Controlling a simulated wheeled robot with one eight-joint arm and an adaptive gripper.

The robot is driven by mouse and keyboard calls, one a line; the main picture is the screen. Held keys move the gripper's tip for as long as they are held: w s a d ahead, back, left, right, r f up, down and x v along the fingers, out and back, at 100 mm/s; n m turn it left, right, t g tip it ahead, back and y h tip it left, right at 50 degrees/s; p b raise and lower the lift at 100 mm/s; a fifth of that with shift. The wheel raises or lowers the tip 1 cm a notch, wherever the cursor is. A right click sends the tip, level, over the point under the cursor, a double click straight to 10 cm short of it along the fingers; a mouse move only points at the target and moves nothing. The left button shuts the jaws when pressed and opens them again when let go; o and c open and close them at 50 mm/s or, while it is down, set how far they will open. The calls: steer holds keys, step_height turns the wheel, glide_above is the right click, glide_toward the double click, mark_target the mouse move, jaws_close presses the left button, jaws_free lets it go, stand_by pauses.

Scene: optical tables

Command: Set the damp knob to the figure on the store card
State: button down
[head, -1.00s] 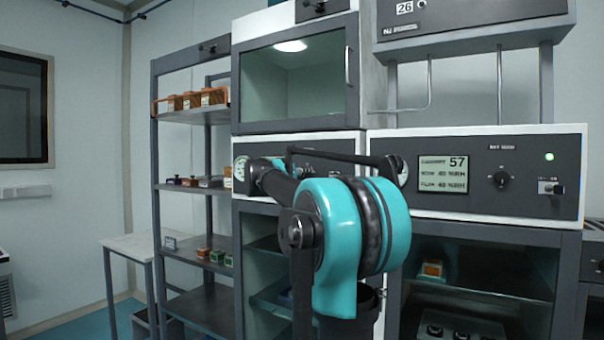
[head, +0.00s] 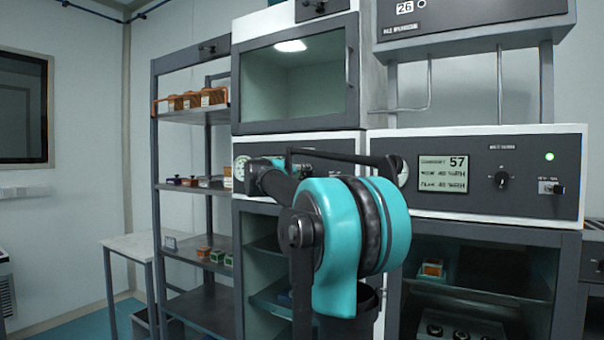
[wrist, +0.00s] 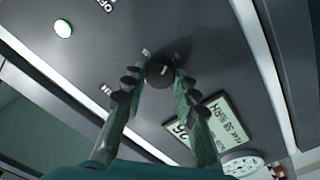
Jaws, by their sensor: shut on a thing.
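In the wrist view a round black knob (wrist: 160,72) with a white mark stands on a dark panel (wrist: 190,28). My gripper (wrist: 160,78) is shut on this knob, one finger on either side. A display (wrist: 212,127), turned over in this view, is beside the knob; its figures are too small to read surely. In the head view my arm covers most of the left cabinet's panel (head: 325,146), and the gripper and knob are hidden there. I cannot make out a store card.
The right cabinet's display (head: 443,174) reads 57, with lines at 40 %RH, beside its own free knob (head: 501,180). A white gauge (wrist: 243,163) is near the held knob's display. A shelf rack (head: 156,200) with small boxes and a white side table (head: 130,246) stand left.

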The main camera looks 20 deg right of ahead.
steer(key=n, duration=1.2)
steer(key=shift+f, duration=0.1)
stand_by(0.4)
steer(key=c, duration=1.2)
jaws_free()
steer(key=shift+a, duration=0.1)
steer(key=v, duration=1.2)
